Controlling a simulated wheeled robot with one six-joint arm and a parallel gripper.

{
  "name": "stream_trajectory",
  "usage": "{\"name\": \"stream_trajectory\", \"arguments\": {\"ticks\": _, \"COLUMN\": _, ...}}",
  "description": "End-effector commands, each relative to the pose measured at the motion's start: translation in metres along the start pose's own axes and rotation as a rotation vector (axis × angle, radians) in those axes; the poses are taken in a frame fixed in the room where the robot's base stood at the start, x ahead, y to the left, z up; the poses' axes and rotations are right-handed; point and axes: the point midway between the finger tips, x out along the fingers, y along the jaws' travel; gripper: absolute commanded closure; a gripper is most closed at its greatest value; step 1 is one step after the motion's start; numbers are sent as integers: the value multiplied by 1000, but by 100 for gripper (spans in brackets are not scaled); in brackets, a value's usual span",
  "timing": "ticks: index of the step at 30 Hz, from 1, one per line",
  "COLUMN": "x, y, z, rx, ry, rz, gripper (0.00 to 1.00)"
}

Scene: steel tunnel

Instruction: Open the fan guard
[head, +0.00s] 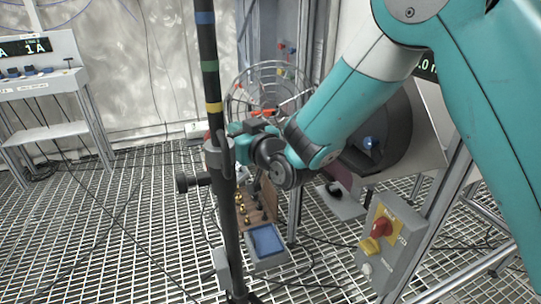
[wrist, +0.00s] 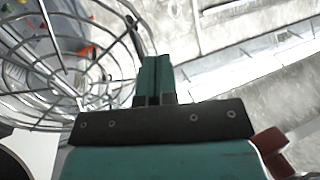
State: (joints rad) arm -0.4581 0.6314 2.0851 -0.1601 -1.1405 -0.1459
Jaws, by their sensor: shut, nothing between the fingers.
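The fan guard (head: 268,92) is a round cage of thin metal wire in the middle of the head view, left of the dark round fan housing (head: 405,125). The guard (wrist: 78,62) fills the left of the wrist view. My gripper (head: 236,130) is at the guard's lower left in the head view, partly behind a dark pole. In the wrist view my gripper (wrist: 155,62) has its teal fingers together and empty, beside the guard's right rim. A dark bar on the rim (wrist: 131,25) is near the fingertips. I cannot tell whether they touch.
The dark pole (head: 208,75) with coloured bands stands in front of my gripper. A grey switch box (head: 392,245) with red and yellow knobs is at lower right. A blue tray (head: 267,242) sits below. Cables lie on the open grating floor at left.

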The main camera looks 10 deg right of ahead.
Motion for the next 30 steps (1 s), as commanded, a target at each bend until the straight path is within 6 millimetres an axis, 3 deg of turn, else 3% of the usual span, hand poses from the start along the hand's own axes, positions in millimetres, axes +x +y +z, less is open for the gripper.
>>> {"name": "stream_trajectory", "arguments": {"ticks": 9, "x": -84, "y": 1, "z": 7, "rx": 2, "ry": 3, "rz": 4, "gripper": 100}}
{"name": "stream_trajectory", "arguments": {"ticks": 13, "x": -109, "y": 1, "z": 6, "rx": 1, "ry": 3, "rz": 3, "gripper": 100}}
{"name": "stream_trajectory", "arguments": {"ticks": 23, "x": -137, "y": -2, "z": 2, "rx": 5, "ry": -19, "rz": -11, "gripper": 100}}
{"name": "stream_trajectory", "arguments": {"ticks": 30, "x": -161, "y": -29, "z": 16, "rx": 75, "ry": -311, "rz": -166, "gripper": 100}}
